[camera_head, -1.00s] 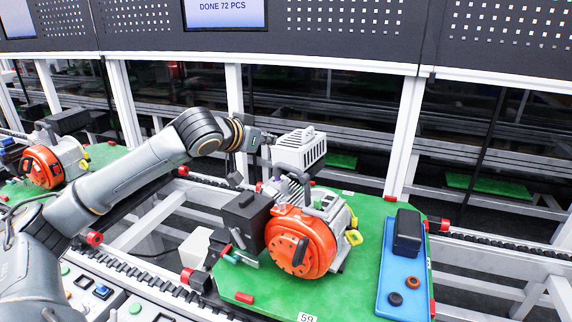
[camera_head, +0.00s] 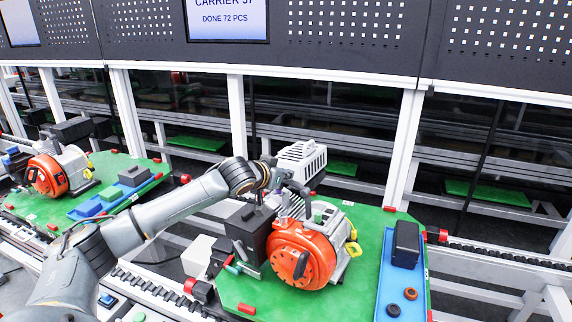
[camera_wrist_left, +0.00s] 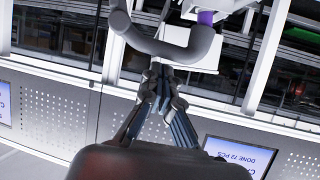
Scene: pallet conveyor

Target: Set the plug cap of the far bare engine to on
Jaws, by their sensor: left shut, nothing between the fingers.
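An engine (camera_head: 303,255) with a round orange cover, yellow parts and a black box stands on the green carrier (camera_head: 350,285) in the middle. A pale louvred box (camera_head: 302,160) rises behind its top. A second orange-fronted engine (camera_head: 48,176) stands on another green carrier at the left. My left gripper (camera_head: 284,184) is over the back of the middle engine, its fingers partly lost against dark parts. In the left wrist view its fingers (camera_wrist_left: 160,72) are shut and empty, close below a curved grey pipe. A purple piece (camera_wrist_left: 205,17) shows beyond the pipe. I cannot make out a plug cap's setting. My right gripper is out of view.
A blue tray (camera_head: 394,283) with a black block and two small rings lies on the carrier's right side. Another blue tray (camera_head: 88,209) is on the left carrier. White posts (camera_head: 405,150) and a perforated panel stand behind. A conveyor rail runs in front.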

